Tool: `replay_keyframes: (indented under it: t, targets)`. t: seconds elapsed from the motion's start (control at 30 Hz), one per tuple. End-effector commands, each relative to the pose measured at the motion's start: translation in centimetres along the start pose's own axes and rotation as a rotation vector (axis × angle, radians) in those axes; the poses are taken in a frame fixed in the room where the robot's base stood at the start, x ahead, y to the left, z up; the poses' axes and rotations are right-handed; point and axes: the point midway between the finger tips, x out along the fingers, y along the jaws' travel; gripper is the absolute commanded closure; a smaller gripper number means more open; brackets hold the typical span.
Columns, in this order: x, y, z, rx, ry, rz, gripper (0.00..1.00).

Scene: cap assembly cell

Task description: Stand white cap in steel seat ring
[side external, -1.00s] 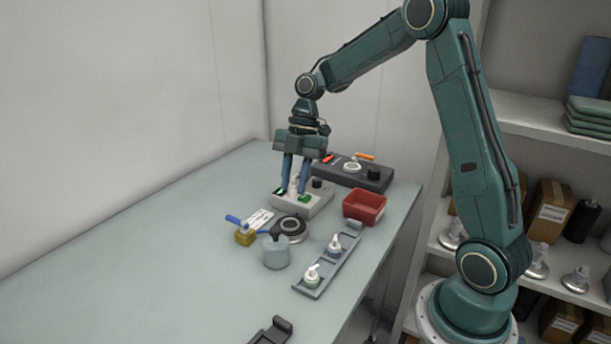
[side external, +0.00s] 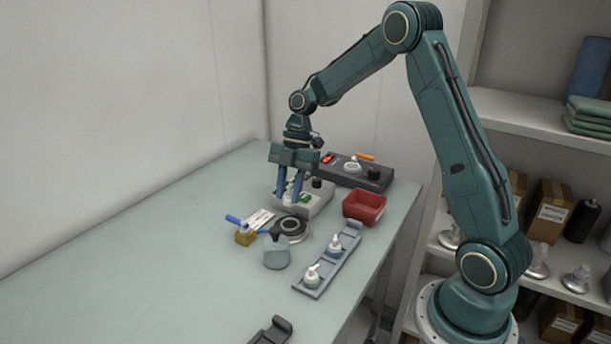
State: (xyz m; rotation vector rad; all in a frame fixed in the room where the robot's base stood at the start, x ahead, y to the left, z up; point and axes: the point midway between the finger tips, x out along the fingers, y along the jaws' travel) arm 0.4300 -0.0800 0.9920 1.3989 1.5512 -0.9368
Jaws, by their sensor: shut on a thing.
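My gripper (side external: 289,198) points down over the left part of a light grey box (side external: 317,207). It is shut on the white cap (side external: 290,191), which shows only as a small pale shape between the blue fingers. The fingers hide most of the cap and the box top under it. I cannot tell whether the cap touches the box. A pale metallic ring (side external: 352,167) lies on the dark fixture behind, apart from my gripper. I cannot tell whether this is the steel seat ring or whether another one is hidden under the fingers.
A red bin (side external: 364,206) stands right of the box. A dark round piece with a steel rim (side external: 294,228), a grey-blue bottle (side external: 277,253) and a yellow block (side external: 245,236) are in front. A grey rack (side external: 326,264) holds two white-topped pieces. The table's left side is clear.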

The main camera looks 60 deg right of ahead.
Motion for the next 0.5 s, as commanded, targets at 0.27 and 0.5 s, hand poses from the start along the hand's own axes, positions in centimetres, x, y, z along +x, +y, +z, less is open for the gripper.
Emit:
replay_keyframes:
  t: [0.27, 0.5]
  targets:
    - [2.2, 0.0, 0.8, 0.000, 0.002, -0.002, 0.81]
    - [3.8, 0.0, 1.5, 0.000, 0.001, -0.002, 0.81]
